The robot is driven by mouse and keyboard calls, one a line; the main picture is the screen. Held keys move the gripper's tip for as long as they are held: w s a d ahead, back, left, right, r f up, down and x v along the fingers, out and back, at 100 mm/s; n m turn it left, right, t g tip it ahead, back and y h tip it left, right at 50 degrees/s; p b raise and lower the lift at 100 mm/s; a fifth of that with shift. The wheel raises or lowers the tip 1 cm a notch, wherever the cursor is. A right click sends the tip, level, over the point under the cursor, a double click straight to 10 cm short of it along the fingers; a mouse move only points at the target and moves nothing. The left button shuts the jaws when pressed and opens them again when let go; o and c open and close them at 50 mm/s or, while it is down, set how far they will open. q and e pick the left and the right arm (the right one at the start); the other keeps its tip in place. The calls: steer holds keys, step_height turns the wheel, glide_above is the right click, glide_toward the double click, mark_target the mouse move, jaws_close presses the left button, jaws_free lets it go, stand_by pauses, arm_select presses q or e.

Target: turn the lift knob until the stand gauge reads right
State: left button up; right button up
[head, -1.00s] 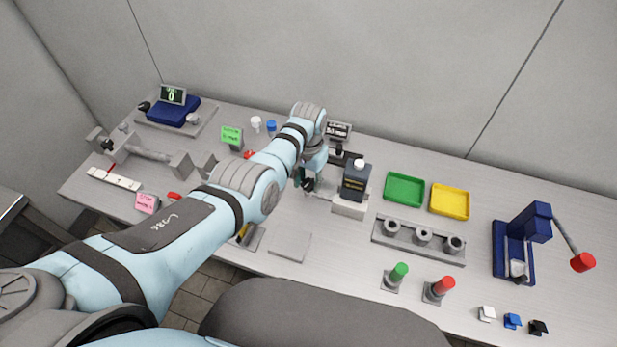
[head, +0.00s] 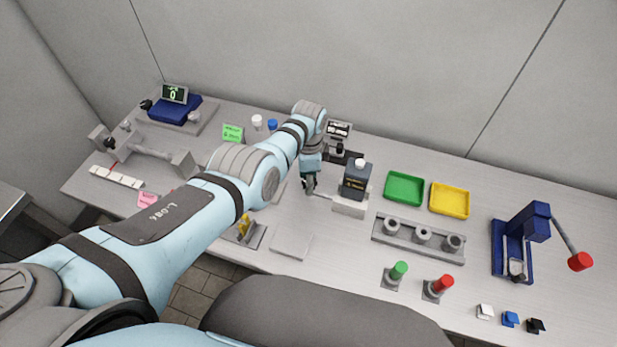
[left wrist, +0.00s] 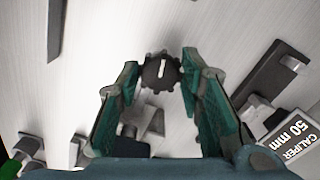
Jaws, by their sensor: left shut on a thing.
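A dark round lobed knob (left wrist: 161,72) with a white mark sits between the fingertips of my left gripper (left wrist: 160,66) in the left wrist view. The gripper is shut on it. A small display (head: 338,130) stands behind on a black stand. In the left wrist view its sign (left wrist: 293,135) reads "CALIPER 50 mm". My right gripper is not in view.
Green (head: 405,188) and yellow (head: 450,200) trays lie to the right, behind a grey holder (head: 418,238) with round sockets. A blue press (head: 515,245) stands far right. A flat grey plate (head: 291,246) lies in front of the gripper.

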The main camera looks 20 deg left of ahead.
arm_select(q)
steer(key=shift+d+m, duration=0.1)
steer(key=shift+m, duration=2.1)
steer(key=o, duration=1.2)
steer(key=shift+d, duration=0.1)
steer(key=shift+c, duration=0.2)
steer(key=shift+w+r, duration=0.1)
steer(key=shift+r, duration=0.05)
step_height(320, 180, up, 12)
steer(key=shift+f, duration=0.2)
